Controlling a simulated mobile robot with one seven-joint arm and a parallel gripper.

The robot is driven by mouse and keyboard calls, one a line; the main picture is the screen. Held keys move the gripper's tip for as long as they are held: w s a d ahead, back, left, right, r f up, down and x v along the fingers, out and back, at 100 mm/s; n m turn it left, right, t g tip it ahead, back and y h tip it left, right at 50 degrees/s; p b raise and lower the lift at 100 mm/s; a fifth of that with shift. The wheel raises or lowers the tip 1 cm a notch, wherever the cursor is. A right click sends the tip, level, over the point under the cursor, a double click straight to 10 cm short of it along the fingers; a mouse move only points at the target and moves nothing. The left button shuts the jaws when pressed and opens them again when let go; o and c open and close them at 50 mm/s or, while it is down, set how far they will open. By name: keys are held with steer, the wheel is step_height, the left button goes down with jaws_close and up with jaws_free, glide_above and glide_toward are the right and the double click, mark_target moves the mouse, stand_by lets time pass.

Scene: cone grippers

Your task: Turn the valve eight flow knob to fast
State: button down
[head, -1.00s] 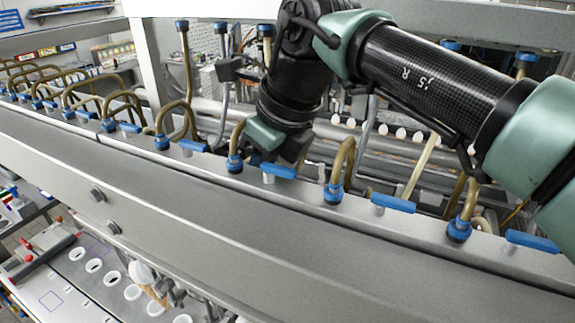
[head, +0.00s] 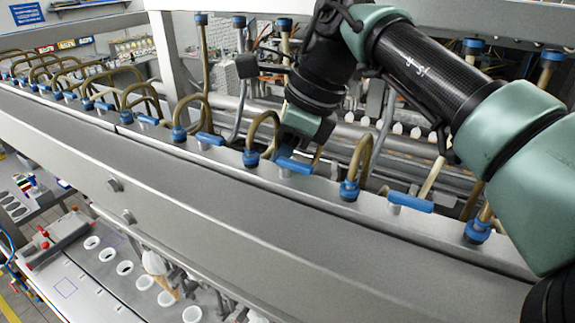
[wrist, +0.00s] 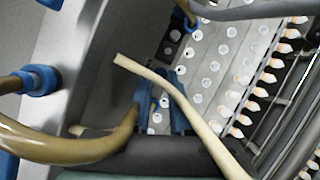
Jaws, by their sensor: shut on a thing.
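A row of blue lever-like flow knobs runs along the grey metal rail; no valve numbers are readable. The blue knob nearest my gripper (head: 293,165) sits on a short pale stem in the head view and lies along the rail. My gripper (head: 302,140) is just behind and above it, its fingertips mostly hidden. In the wrist view, blue parts (wrist: 178,115) show just beyond the dark gripper body, partly behind a tan tube (wrist: 180,97). My gripper is shut on the blue knob, though the contact itself is hard to see.
Brown hoses with blue collars arch up beside the knobs, one (head: 262,128) left of my gripper and one (head: 361,155) right. Another blue knob (head: 407,202) is farther right. The rail's (head: 230,200) front face is clear. Pipes and vertical tubes crowd the space behind.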

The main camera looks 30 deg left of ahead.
stand_by(0.4)
steer(key=c, duration=0.8)
jaws_free()
steer(key=shift+o, duration=0.2)
steer(key=b+v, duration=0.2)
steer(key=v, duration=1.1)
steer(key=shift+a+n, duration=0.15)
steer(key=shift+n, duration=0.15)
steer(key=shift+w, duration=0.1)
